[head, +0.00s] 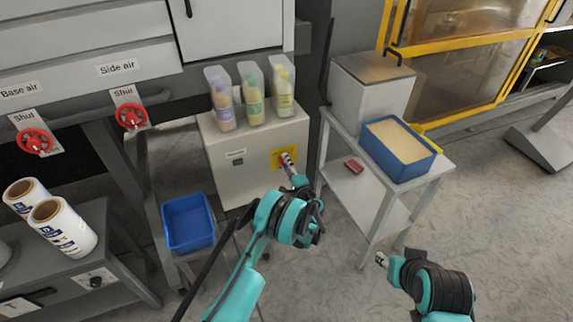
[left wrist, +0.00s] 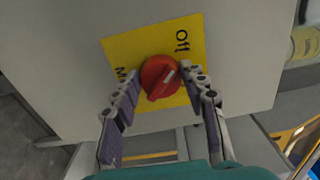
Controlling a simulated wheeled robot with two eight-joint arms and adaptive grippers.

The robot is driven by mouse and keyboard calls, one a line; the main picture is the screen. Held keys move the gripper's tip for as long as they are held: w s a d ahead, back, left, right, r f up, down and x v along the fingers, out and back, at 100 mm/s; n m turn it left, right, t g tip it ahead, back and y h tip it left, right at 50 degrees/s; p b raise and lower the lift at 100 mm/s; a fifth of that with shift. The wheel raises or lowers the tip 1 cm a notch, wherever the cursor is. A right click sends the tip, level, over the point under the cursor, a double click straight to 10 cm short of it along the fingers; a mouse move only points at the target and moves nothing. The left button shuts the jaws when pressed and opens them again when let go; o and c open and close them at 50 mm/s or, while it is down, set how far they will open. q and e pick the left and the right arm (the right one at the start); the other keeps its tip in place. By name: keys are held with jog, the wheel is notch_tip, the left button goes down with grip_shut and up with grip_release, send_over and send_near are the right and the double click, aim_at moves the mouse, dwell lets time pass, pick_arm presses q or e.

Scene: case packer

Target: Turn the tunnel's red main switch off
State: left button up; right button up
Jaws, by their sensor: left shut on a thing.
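The red main switch (left wrist: 160,77) is a round rotary knob with a raised grip bar on a yellow plate (left wrist: 195,48). "Off" is printed on the plate, and another word starting with "M" is partly hidden. The white pointer mark on the knob points to the upper right in the left wrist view, on the "Off" side. My left gripper (left wrist: 157,84) has its fingers on either side of the knob, shut on it. In the head view my left gripper (head: 288,163) covers most of the switch. My right gripper (head: 381,259) is away at lower right; its finger opening is unclear.
The pale cabinet (head: 225,180) carries the switch and three clear bins of bottles (head: 250,95). A white side table (head: 350,190) with a blue tray (head: 432,160) stands to the right. A blue bin (head: 188,222) is at left. Red valve wheels (head: 131,116) are further left.

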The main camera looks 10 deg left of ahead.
dwell(0.4)
pick_arm(q)
jog(key=o, duration=1.1)
jog(key=shift+o, duration=0.2)
jog(key=v, duration=1.2)
